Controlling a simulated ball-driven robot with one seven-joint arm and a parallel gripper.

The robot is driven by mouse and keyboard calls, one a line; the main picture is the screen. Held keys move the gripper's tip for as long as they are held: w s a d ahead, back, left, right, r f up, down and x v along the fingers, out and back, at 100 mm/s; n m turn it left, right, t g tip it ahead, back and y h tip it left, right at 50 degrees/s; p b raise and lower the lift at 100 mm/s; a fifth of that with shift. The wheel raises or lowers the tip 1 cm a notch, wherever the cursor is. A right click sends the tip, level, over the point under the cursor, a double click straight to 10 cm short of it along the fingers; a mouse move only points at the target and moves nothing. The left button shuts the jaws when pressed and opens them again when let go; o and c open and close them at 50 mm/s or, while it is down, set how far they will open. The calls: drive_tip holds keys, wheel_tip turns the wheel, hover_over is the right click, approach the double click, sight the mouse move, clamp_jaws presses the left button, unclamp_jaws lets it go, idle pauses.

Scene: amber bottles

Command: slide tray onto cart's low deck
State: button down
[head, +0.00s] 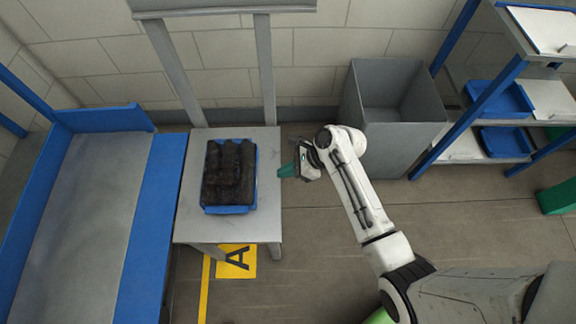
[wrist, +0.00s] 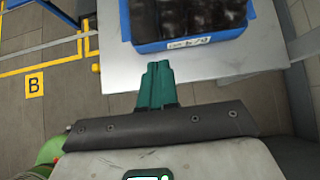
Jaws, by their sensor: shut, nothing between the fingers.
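A blue tray (head: 229,210) filled with dark amber bottles (head: 229,172) sits on a small grey table (head: 189,222). In the wrist view the tray's blue front wall (wrist: 160,46) carries a white label (wrist: 189,42), and its far part is cut off. My gripper (head: 285,170) has green fingers, held together and empty, just right of the table's right edge. The fingers (wrist: 157,70) point toward the tray and stay apart from it. A rack with blue posts and white decks (head: 462,150) stands at the right; I cannot tell whether it is the cart.
A grey open bin (head: 400,150) stands behind my arm. A blue-sided conveyor (head: 85,215) runs left of the table. Blue trays (head: 500,100) sit on the rack. Yellow floor marks show A (head: 237,261) and B (wrist: 34,84).

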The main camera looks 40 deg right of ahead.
sight(249, 183)
drive_tip(key=w+a+f, duration=0.1)
drive_tip(key=a, duration=0.1)
drive_tip(key=w+a+f, duration=0.1)
drive_tip(key=a+f, duration=0.1)
drive_tip(key=w+a+f, duration=0.1)
drive_tip(key=w+a, duration=0.1)
drive_tip(key=shift+w+f, duration=0.1)
drive_tip(key=shift+f, duration=0.1)
drive_tip(key=shift+w+a, duration=0.3)
drive_tip(key=shift+a, duration=0.15)
drive_tip(key=shift+a, duration=0.1)
drive_tip(key=w+a+b, duration=0.3)
drive_tip(key=w+a, duration=0.9)
drive_tip(key=a, duration=0.5)
drive_tip(key=shift+w, duration=0.2)
drive_tip(key=shift+d, duration=0.1)
